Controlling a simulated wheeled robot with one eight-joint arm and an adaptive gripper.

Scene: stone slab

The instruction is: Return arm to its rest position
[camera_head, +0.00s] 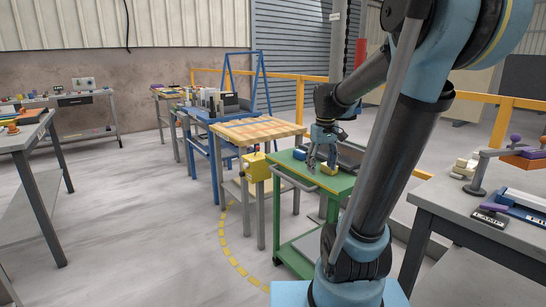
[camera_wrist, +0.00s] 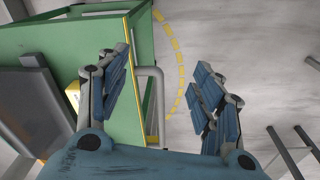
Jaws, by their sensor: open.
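My gripper (camera_head: 322,160) hangs at the end of my bent blue and black arm, over the green cart (camera_head: 338,184) in the head view. In the wrist view my gripper (camera_wrist: 162,75) has its two blue-padded fingers spread wide, with nothing between them. The green cart (camera_wrist: 85,40) fills the left of that view, its grey handle (camera_wrist: 151,100) showing between the fingers, with floor under the right finger. A small yellow object (camera_head: 329,170) lies on the cart close to the fingertips. I cannot tell the exact gap between them.
A wood-topped table (camera_head: 258,131) with a yellow box (camera_head: 256,167) at its side stands just left of the cart. A grey workbench (camera_head: 490,215) with parts is at the right, another bench (camera_head: 25,138) at the left. Open floor (camera_head: 140,220) lies between.

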